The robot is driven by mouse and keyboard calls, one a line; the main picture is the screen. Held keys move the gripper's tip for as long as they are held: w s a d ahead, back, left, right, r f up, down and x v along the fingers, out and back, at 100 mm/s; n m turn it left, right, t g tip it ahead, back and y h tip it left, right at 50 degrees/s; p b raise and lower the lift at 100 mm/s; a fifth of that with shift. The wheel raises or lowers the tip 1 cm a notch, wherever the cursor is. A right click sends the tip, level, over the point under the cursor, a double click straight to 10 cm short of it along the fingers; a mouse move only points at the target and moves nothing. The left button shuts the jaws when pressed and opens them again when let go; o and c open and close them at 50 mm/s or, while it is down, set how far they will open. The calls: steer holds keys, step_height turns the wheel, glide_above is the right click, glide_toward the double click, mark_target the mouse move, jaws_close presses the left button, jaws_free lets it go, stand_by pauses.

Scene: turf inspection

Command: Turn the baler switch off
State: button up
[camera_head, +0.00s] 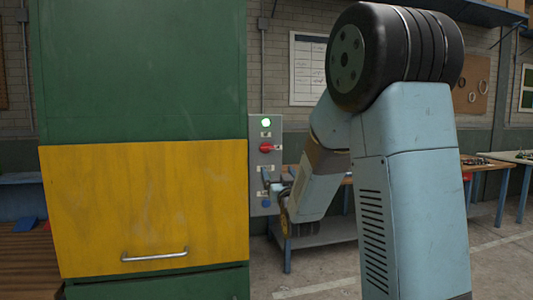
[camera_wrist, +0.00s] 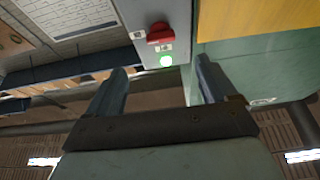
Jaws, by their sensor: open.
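The baler (camera_head: 140,70) is a tall green cabinet with a yellow door, filling the left of the head view. The switch handle lies about level. My gripper (camera_head: 268,187) is low in front of the box, partly hidden by my arm. In the wrist view, my gripper (camera_wrist: 160,66) is open and empty, its two blue fingers apart.
The yellow door (camera_head: 145,210) has a metal handle (camera_head: 154,255). A workbench (camera_head: 320,232) stands behind my arm, and another table (camera_head: 515,158) is at the far right. A white chart (camera_head: 307,68) hangs on the brick wall. Concrete floor (camera_head: 320,275) is open at the lower right.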

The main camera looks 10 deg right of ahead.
mark_target(268, 150)
steer(key=x, duration=1.4)
steer(key=shift+s, duration=0.1)
steer(key=shift+r, duration=0.1)
